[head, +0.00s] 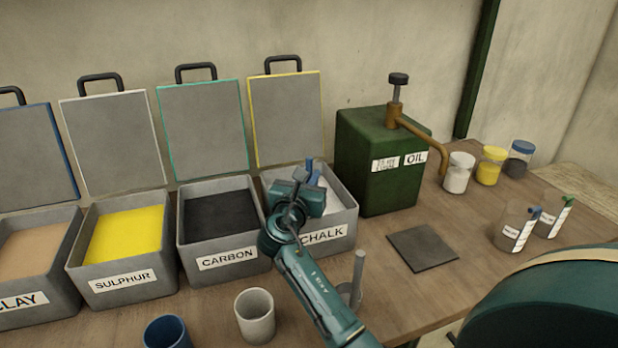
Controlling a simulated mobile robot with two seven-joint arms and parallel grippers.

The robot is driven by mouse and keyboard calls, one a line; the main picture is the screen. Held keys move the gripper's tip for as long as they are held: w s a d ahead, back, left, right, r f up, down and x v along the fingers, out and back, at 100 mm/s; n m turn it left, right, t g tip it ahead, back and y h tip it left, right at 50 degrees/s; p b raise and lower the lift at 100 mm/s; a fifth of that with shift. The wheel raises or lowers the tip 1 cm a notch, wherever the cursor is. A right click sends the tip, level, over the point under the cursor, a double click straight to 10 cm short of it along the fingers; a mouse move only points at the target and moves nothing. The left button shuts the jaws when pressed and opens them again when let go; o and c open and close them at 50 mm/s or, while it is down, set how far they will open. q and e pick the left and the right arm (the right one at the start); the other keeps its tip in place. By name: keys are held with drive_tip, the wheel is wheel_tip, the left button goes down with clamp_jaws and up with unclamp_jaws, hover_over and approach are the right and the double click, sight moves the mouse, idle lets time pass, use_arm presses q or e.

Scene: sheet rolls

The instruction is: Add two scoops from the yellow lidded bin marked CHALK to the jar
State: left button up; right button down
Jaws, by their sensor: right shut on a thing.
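The CHALK bin (343,226) is a grey box with white powder inside. Its yellow-edged lid (285,120) stands open behind it. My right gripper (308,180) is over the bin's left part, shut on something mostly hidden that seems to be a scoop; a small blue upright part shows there. I cannot tell whether it touches the powder. Two clear labelled vessels, a nearer one (510,228) and a farther one (550,216), stand at the right. My left gripper is out of view.
Open CARBON (228,258), SULPHUR (122,282) and CLAY (25,297) bins stand left. A green OIL dispenser (375,165) stands right of the chalk. A dark square mat (422,248) lies bare. A grey cup (255,316) and blue cup (167,333) are in front.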

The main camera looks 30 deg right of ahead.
drive_tip(key=shift+f+p, duration=0.25)
drive_tip(key=shift+p, duration=0.1)
wheel_tip(320, 180, up, 3)
drive_tip(key=p, duration=0.3)
drive_tip(key=shift+f, duration=0.1)
wheel_tip(320, 180, up, 8)
drive_tip(key=p, duration=0.8)
drive_tip(key=shift+r+p, duration=0.25)
drive_tip(key=shift+p, duration=0.05)
drive_tip(key=shift+r+b, duration=0.2)
drive_tip(key=shift+b, duration=0.25)
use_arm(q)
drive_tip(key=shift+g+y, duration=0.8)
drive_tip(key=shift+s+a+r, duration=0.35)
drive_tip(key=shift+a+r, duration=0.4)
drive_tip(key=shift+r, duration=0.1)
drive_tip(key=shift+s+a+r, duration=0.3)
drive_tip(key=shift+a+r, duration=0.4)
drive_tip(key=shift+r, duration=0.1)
use_arm(e)
drive_tip(key=shift+r, duration=0.65)
